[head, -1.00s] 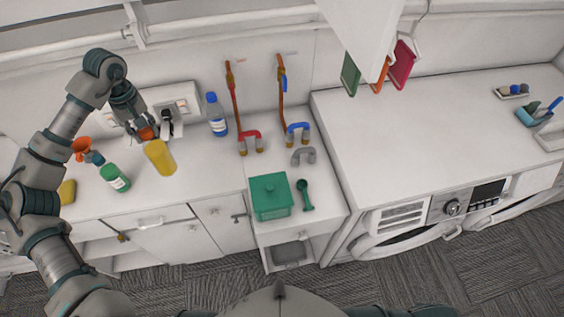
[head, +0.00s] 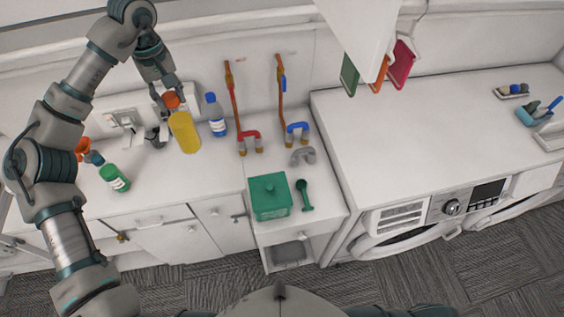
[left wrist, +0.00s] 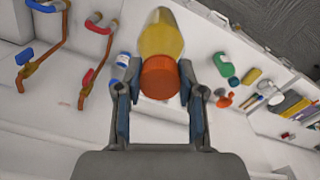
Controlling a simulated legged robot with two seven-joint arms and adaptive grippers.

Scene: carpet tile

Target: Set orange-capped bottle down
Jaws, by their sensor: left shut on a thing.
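The orange-capped bottle is a yellow bottle (head: 184,133) with an orange cap. My left gripper (head: 168,99) is shut on it at the cap, from above and behind. In the left wrist view the orange cap (left wrist: 160,77) sits between the two fingers, with the yellow body (left wrist: 161,37) beyond. The bottle is slightly tilted in the head view. I cannot tell whether its base touches the white counter (head: 205,172). My right gripper is not in view.
A blue-capped bottle (head: 216,116) stands close to the right of the held bottle. A green bottle (head: 114,177) stands to the left. Copper pipes (head: 235,98) and a green lidded box (head: 270,196) are further right. Bare counter lies in front.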

